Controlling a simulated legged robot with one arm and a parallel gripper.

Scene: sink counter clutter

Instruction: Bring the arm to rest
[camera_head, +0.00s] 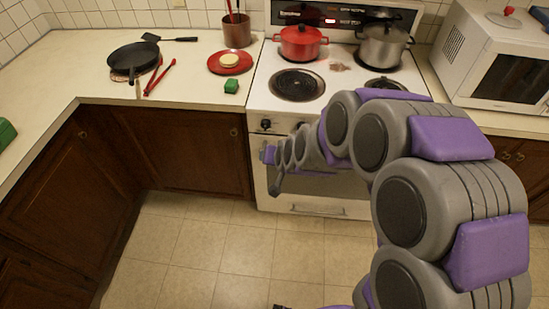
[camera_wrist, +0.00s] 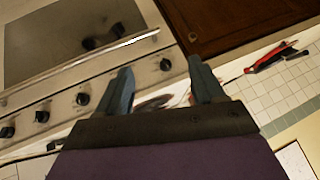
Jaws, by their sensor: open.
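My arm, grey and purple, reaches from the lower right of the head view toward the front of the stove. My gripper (camera_head: 272,170) is in front of the oven door, near its upper left edge. In the wrist view my gripper (camera_wrist: 160,92) shows two dark fingers spread apart with nothing held between them. Beyond the fingers are the stove front with its knobs and a dark brown cabinet. The fingertips look small and partly blurred in the head view.
The stove (camera_head: 262,100) bears a red pot (camera_head: 301,43) and a steel pot (camera_head: 384,46). The left counter holds a black pan (camera_head: 133,58), red tongs (camera_head: 161,76), a red plate (camera_head: 243,68) and a green block (camera_head: 231,86). A microwave (camera_head: 476,62) stands right. The tiled floor (camera_head: 200,240) is clear.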

